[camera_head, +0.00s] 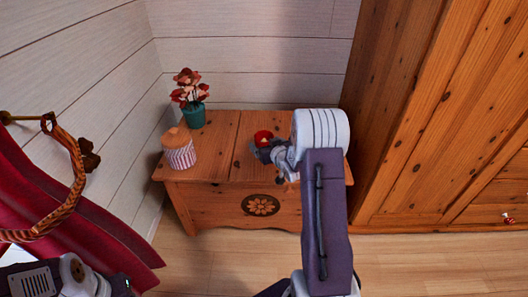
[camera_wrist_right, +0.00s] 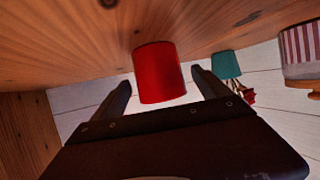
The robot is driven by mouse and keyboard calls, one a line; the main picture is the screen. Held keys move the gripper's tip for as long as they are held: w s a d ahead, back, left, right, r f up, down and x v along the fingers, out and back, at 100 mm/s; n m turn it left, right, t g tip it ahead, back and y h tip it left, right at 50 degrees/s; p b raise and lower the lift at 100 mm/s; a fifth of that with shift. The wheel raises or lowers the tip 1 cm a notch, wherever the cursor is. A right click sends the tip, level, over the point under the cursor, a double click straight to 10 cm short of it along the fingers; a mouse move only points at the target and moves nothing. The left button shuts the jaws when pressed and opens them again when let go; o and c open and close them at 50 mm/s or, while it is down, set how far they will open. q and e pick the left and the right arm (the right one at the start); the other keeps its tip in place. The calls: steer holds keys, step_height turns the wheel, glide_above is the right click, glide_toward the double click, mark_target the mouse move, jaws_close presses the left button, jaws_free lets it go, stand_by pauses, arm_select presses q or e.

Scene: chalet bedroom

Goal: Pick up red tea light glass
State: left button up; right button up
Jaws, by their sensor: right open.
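The red tea light glass (camera_head: 263,136) stands on top of the wooden chest (camera_head: 222,151), right of its middle. My right gripper (camera_head: 261,149) is at the glass, coming from the front right, and covers part of it in the head view. In the right wrist view, which shows the scene upside down, the red glass (camera_wrist_right: 159,73) appears between the two dark fingers of my right gripper (camera_wrist_right: 160,80). The fingers are open, with a gap visible on each side of the glass. Only part of my left arm shows at the lower left; its gripper is not visible.
A striped jar (camera_head: 179,153) and a teal pot with red flowers (camera_head: 194,116) stand on the chest's left part. A tall wooden wardrobe (camera_head: 430,130) is close on the right. Plank walls stand behind and left. A red curtain (camera_head: 60,220) hangs at the left.

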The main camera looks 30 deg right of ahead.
steer(key=shift+w+f, duration=0.15)
steer(key=shift+w, duration=0.1)
steer(key=b+x, duration=0.1)
steer(key=x, duration=0.1)
steer(key=b+x, duration=0.2)
steer(key=shift+w+f, duration=0.15)
steer(key=shift+f, duration=0.25)
steer(key=shift+w+d+b, duration=0.1)
steer(key=shift+w+b, duration=0.2)
steer(key=shift+r, duration=0.15)
steer(key=c, duration=1.6)
steer(key=shift+r+p, duration=0.45)
steer(key=shift+p, duration=0.05)
step_height(320, 180, up, 4)
steer(key=p, duration=0.3)
steer(key=shift+f, duration=0.15)
steer(key=shift+w+d+r+p, duration=0.4)
steer(key=shift+d+r+p, duration=0.65)
steer(key=shift+d+p, duration=0.65)
steer(key=shift+w+d+r+p, duration=0.4)
steer(key=shift+d+r+p, duration=0.75)
steer(key=shift+d, duration=1)
steer(key=shift+w+d+r+p, duration=0.35)
steer(key=shift+d+r+p, duration=0.65)
steer(key=shift+d+p, duration=0.75)
